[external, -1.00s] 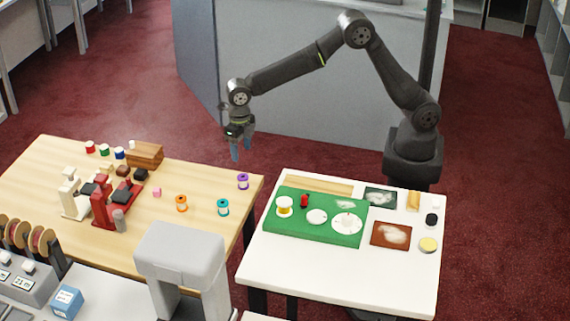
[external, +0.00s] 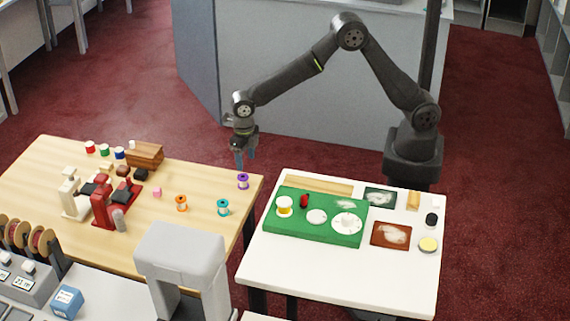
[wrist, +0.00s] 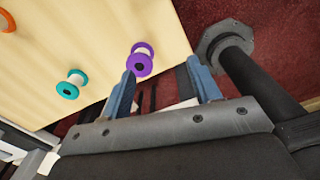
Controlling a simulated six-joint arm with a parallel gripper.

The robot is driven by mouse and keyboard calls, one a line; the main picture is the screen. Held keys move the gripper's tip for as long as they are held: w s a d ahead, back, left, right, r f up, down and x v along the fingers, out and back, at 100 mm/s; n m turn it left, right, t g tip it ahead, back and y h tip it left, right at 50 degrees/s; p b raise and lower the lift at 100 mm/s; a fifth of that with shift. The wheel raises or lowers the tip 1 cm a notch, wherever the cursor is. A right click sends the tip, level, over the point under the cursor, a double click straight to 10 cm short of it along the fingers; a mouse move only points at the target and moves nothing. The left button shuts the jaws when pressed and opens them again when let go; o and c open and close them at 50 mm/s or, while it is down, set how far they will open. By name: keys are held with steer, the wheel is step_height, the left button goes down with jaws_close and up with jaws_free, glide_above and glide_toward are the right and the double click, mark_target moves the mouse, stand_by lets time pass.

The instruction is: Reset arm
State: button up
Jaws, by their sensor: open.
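My gripper (external: 245,158) hangs at the end of my arm, fingers down, above the back right corner of the wooden table (external: 75,150). In the wrist view its two blue fingers (wrist: 165,88) are apart with nothing held between them. A purple spool (external: 243,181) stands on the wooden table near that corner, below the fingertips in the external view. In the wrist view the purple spool (wrist: 139,60) shows just beyond the left finger, apart from it as far as I can tell.
A teal spool (external: 223,207) and an orange spool (external: 181,203) stand on the wooden table. A gap separates the two tables.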

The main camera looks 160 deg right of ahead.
steer(key=s+r, duration=0.5)
steer(key=s, duration=0.3)
steer(key=a+r+n, duration=0.2)
steer(key=a+r, duration=0.1)
steer(key=a, duration=0.8)
steer(key=a+r+n, duration=0.3)
steer(key=a, duration=0.8)
steer(key=w+f, duration=0.1)
steer(key=w+a+f, duration=0.1)
steer(key=w+f, duration=0.1)
steer(key=w, duration=0.1)
steer(key=shift+a+f, duration=0.1)
steer(key=shift+a, duration=0.15)
steer(key=s+d+r, duration=0.1)
steer(key=s+r, duration=0.2)
steer(key=s, duration=0.1)
steer(key=d+f+m, duration=0.2)
steer(key=d+m, duration=0.1)
steer(key=d, duration=1)
steer(key=shift+w, duration=0.4)
